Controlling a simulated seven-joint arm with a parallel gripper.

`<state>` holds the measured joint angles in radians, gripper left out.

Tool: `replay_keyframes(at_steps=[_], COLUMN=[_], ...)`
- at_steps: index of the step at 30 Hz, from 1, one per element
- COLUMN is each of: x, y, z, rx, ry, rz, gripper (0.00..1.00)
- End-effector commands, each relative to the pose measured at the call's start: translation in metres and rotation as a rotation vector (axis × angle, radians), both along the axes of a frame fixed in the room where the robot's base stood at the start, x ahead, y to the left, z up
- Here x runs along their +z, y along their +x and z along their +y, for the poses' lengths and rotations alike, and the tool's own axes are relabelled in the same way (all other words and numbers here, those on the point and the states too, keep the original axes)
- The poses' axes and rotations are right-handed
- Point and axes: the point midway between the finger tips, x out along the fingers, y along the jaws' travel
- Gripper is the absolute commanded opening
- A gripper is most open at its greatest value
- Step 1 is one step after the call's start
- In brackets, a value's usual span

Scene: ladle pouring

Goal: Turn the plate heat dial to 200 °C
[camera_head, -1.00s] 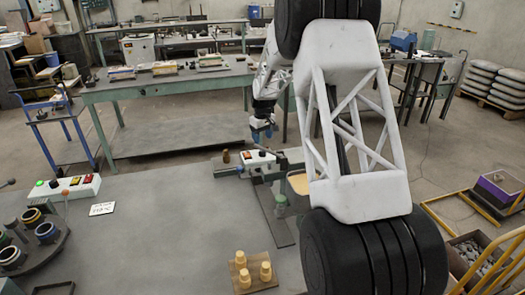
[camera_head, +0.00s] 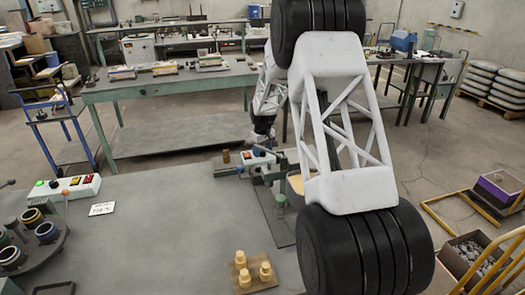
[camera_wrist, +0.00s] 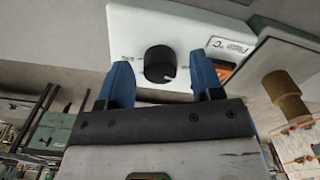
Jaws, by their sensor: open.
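The plate heat dial (camera_wrist: 160,63) is a black round knob with a pale pointer mark, on a white control box (camera_wrist: 190,20). The small scale print around it is too blurred to read. My gripper (camera_wrist: 164,74) is open, its two blue fingers on either side of the dial, with gaps visible; I cannot tell whether either touches it. In the head view the white box (camera_head: 249,164) stands at the far edge of the bench, and my gripper (camera_head: 261,151) is down at it, largely hiding the dial.
A small brown cylinder (camera_head: 226,156) stands left of the box. Yellow pieces sit on a wooden board (camera_head: 240,268) at the front. A second white box (camera_head: 90,184) with a green light and round pots (camera_head: 46,232) are at left. The middle bench is clear.

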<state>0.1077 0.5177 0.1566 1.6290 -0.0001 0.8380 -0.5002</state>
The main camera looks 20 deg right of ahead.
Motion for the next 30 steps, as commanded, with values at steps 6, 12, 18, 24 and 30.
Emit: replay_keyframes(at_steps=[6, 12, 18, 24, 30], x=[0.0, 0.0001, 0.0002, 0.0, 0.0005], y=[0.0, 0.0, 0.0, 0.0, 0.0004], z=[0.0, 0.0, -0.0001, -0.0001, -0.0001], rx=[0.0, 0.0, -0.018, -0.082, -0.204], ry=[0.0, 0.0, 0.0, 0.0, 0.0], rz=[0.0, 0.0, 0.0, 0.0, -0.001], gripper=[0.31, 0.11, 0.11, 0.11, 0.11])
